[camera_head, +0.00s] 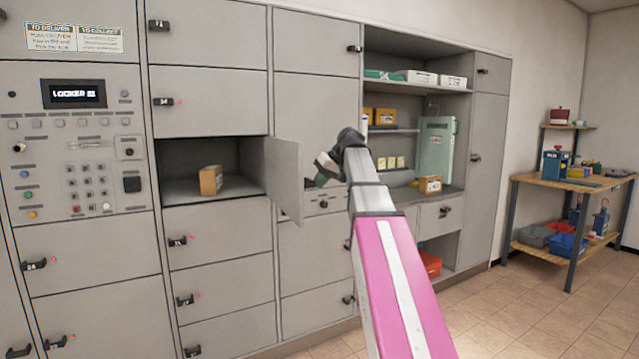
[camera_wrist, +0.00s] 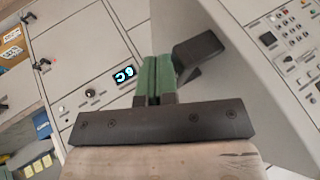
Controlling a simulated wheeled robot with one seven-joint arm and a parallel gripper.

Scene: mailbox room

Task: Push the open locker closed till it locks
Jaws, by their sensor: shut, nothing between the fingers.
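The open locker (camera_head: 225,190) is a grey compartment in the locker wall, with a small cardboard box (camera_head: 210,180) inside. Its grey door (camera_head: 284,178) is hinged on the right and stands swung out into the room. My gripper (camera_head: 314,182) is to the right of the door, on its outer side, partly hidden behind my arm. In the wrist view its green fingers (camera_wrist: 157,80) are shut and empty. A dark block-shaped handle (camera_wrist: 198,57) is close beside the fingertips, on the door face (camera_wrist: 240,100). I cannot tell whether they touch.
Open shelves (camera_head: 420,80) with boxes are behind my arm. A wooden workbench (camera_head: 570,185) stands at the right; floor between is clear.

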